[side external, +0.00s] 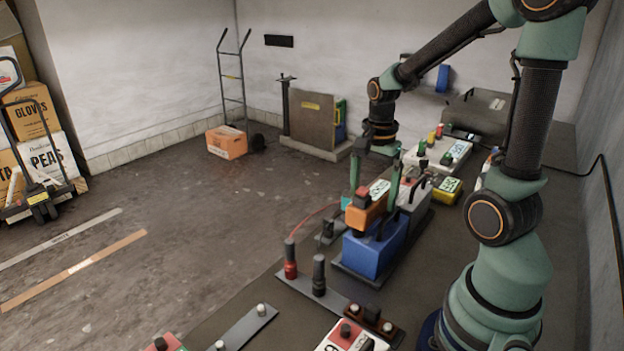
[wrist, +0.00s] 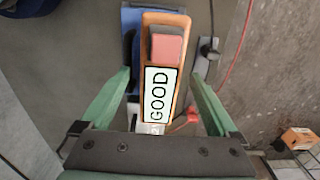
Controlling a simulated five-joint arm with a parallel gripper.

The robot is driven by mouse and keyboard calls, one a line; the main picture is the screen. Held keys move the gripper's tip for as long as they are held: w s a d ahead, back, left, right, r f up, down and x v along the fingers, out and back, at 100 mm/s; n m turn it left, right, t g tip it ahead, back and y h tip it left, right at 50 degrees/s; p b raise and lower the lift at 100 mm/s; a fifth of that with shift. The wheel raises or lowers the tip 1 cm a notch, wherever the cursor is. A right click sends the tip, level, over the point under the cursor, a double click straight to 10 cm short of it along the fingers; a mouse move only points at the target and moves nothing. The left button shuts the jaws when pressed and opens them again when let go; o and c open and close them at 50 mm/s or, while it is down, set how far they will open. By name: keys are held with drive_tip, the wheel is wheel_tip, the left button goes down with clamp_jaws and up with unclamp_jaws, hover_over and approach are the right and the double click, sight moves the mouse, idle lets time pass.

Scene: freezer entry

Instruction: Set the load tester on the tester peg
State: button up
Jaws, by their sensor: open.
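An orange device (side external: 366,216) with a red-topped dark block and a white label sits on or just above a blue box (side external: 366,256); it looks like the load tester. In the wrist view the orange device (wrist: 149,22) lies between my fingers, its label reading "GOOD". My gripper (side external: 372,203) is open around it, pointing down, with a finger on each side; the wrist view shows my gripper (wrist: 160,88) with gaps beside the device. A dark peg (side external: 319,272) and a red-and-black peg (side external: 290,260) stand on a grey plate in front; I cannot tell which is the tester peg.
A grey device with a handle (side external: 415,190) stands close behind the blue box. A yellow box (side external: 447,191) is to its right. A red cable (side external: 312,212) arcs left of the blue box. A grey strip with knobs (side external: 245,328) lies at the front. Open floor is left.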

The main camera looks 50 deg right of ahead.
sight(373, 194)
clamp_jaws()
drive_tip(key=shift+r, duration=0.1)
idle(0.3)
wheel_tip(373, 194, up, 24)
idle(1.4)
idle(0.4)
